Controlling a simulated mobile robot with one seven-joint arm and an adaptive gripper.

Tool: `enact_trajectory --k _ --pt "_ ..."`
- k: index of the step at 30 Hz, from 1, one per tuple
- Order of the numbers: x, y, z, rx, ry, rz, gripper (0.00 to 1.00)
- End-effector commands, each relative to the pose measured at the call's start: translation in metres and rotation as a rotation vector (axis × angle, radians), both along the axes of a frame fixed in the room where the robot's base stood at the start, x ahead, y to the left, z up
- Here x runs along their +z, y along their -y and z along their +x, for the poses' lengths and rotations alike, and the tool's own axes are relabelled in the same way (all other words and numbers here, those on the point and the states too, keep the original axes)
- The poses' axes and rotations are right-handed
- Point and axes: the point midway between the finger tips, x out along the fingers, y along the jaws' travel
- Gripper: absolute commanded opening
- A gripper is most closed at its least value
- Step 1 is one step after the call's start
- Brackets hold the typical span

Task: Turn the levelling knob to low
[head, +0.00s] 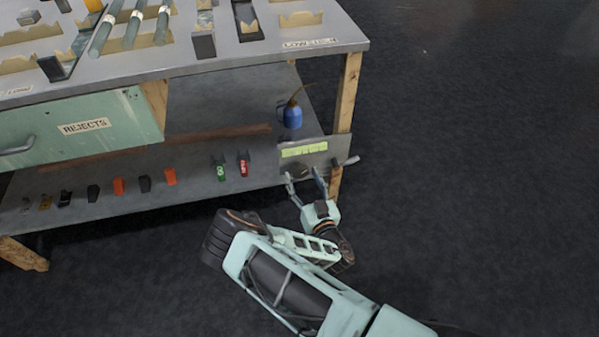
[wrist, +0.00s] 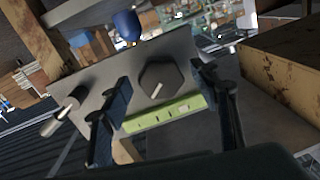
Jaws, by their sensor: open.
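The levelling knob (wrist: 160,82) is a dark hexagonal knob with a pale pointer line, on a grey panel (wrist: 105,77). A green label strip (wrist: 164,115) with small dark marks lies beside it; its wording is not readable. In the head view the panel (head: 333,158) is at the bench's right front leg, and the knob (head: 300,170) shows small and dark below the green label. My gripper (head: 305,178) is open in front of the panel. In the wrist view its fingers stand either side of the knob, with gaps; I cannot tell how deep they reach.
A lever with a metal grip (wrist: 58,118) sticks out at the panel's side. A blue oil can (head: 292,116) stands behind the panel. The green REJECTS drawer (head: 75,130) and several coloured clips along the lower shelf (head: 195,193) are to the left. The floor at right is clear.

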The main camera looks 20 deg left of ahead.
Motion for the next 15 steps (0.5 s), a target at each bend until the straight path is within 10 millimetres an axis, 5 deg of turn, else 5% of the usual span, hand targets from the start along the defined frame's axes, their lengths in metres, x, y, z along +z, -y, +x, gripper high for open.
enact_trajectory --k 15 --pt "0.0003 0.0022 -0.0015 0.001 0.0 0.0 0.56"
